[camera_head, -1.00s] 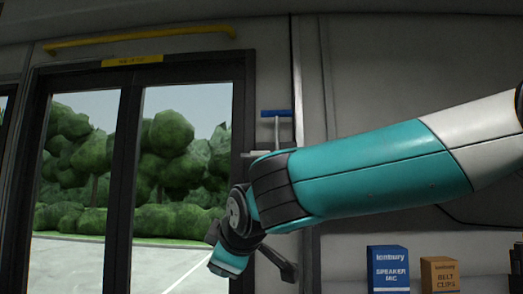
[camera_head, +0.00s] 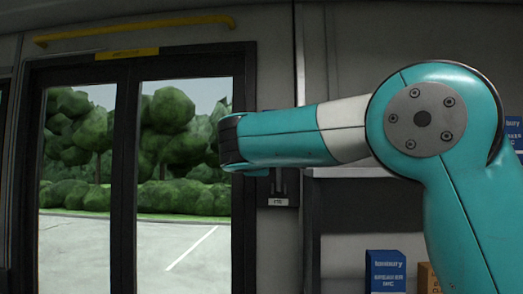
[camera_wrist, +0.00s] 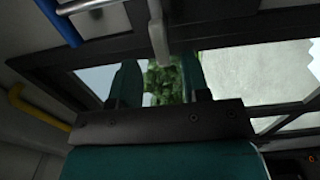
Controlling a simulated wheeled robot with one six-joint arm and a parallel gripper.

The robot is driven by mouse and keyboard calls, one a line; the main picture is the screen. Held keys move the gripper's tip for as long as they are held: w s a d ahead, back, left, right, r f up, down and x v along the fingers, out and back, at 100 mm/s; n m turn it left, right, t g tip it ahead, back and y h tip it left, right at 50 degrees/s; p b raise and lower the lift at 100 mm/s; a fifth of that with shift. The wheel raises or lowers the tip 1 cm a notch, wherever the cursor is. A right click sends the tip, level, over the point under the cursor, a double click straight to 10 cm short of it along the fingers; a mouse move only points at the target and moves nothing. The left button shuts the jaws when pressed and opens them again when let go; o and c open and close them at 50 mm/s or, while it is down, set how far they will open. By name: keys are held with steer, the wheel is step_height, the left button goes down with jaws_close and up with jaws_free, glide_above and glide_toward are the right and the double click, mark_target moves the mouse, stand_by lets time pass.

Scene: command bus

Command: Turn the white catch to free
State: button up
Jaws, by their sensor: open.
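My gripper (camera_wrist: 160,70) shows in the wrist view with two teal fingers apart and nothing between them. A pale grey-white bar (camera_wrist: 159,38) hangs from the top edge just beyond the fingertips, apart from them as far as I can tell. It looks like the catch, but I cannot be sure. In the head view my arm hides the gripper and most of the wall fitting beside the door. Only the fitting's dark lower part (camera_head: 279,182) and a small label (camera_head: 280,202) show below my arm.
A blue handle (camera_wrist: 57,22) on a metal bar is at upper left in the wrist view. The dark-framed glass door (camera_head: 124,170) fills the left of the head view, under a yellow rail (camera_head: 130,27). A blue box (camera_head: 385,273) stands lower right.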

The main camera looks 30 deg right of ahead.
steer(key=p+x, duration=0.2)
steer(key=x, duration=0.4)
steer(key=shift+w+d+r, duration=0.1)
steer(key=shift+w+r, duration=0.05)
steer(key=shift+w+d+p, duration=0.25)
steer(key=shift+w+p, duration=0.15)
steer(key=shift+f, duration=0.2)
jaws_close()
